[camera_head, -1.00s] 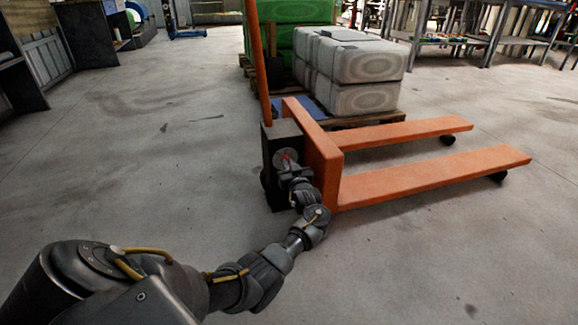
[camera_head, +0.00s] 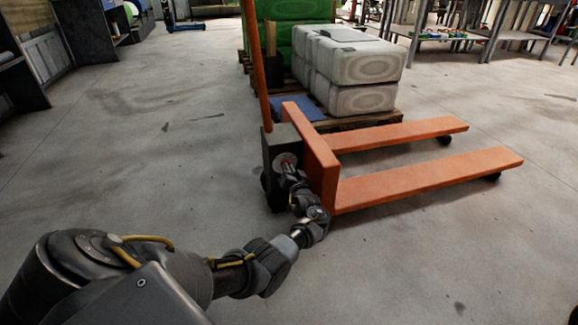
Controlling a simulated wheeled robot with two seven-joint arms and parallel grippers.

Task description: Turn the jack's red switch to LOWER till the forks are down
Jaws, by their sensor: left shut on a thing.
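The orange pallet jack stands in the middle, its dark pump housing (camera_head: 283,138) and upright orange handle (camera_head: 256,70) at its left end. Its two orange forks (camera_head: 430,180) point right, a little above the floor with dark rollers below their tips. The red switch (camera_head: 287,162) shows as a small red spot on a round plate on the housing. My left gripper (camera_head: 289,168) is at the switch and shut on it, and its fingers hide most of it. The switch's angle and any LOWER mark cannot be read. My right gripper is out of view.
Metal tables (camera_head: 450,35) stand at the back right and dark furniture (camera_head: 20,80) at the left. The floor around the jack is clear.

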